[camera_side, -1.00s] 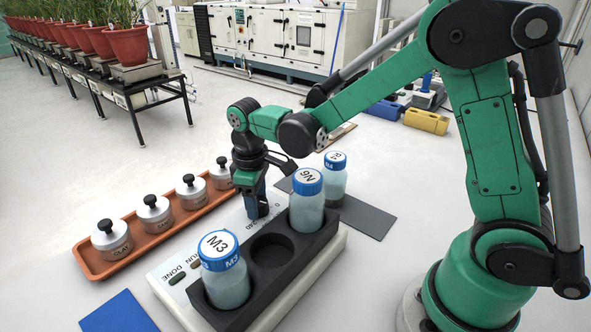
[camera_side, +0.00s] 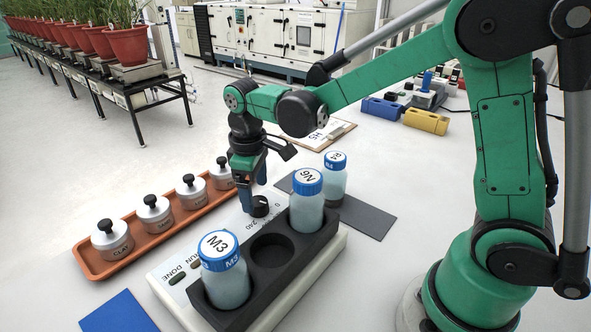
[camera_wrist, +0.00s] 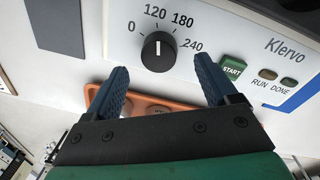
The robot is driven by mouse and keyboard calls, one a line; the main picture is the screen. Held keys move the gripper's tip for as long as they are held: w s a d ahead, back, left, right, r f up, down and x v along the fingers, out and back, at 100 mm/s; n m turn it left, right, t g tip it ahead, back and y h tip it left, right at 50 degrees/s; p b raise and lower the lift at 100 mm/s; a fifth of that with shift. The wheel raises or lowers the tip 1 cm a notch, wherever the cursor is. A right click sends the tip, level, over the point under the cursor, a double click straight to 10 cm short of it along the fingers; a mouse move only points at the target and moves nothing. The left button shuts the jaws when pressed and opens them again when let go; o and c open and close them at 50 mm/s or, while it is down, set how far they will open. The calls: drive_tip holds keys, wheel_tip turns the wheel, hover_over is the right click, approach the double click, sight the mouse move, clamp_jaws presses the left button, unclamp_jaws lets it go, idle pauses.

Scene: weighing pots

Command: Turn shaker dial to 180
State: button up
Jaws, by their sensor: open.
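The shaker (camera_side: 180,292) is a pale box with a black bottle rack. Its black dial (camera_side: 259,206) also shows in the wrist view (camera_wrist: 158,50), among the marks 0, 120, 180 and 240. The dial's white line points nearly straight up in the wrist view, toward the 120 mark and left of 180; I cannot tell whether it sits exactly on 120. My gripper (camera_side: 252,188) is open and empty just above the dial. In the wrist view its blue fingers (camera_wrist: 160,78) are spread apart, with the dial in the gap beyond them, untouched.
Bottles M3 (camera_side: 226,282) and N6 (camera_side: 306,215) stand in the rack (camera_side: 290,262) around an empty hole. Another blue-capped bottle (camera_side: 334,183) stands on a dark mat (camera_side: 368,218). The green START button (camera_wrist: 232,68) is near the dial.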

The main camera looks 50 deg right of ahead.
drive_tip(key=shift+a+r, duration=0.1)
drive_tip(key=shift+r, duration=1.3)
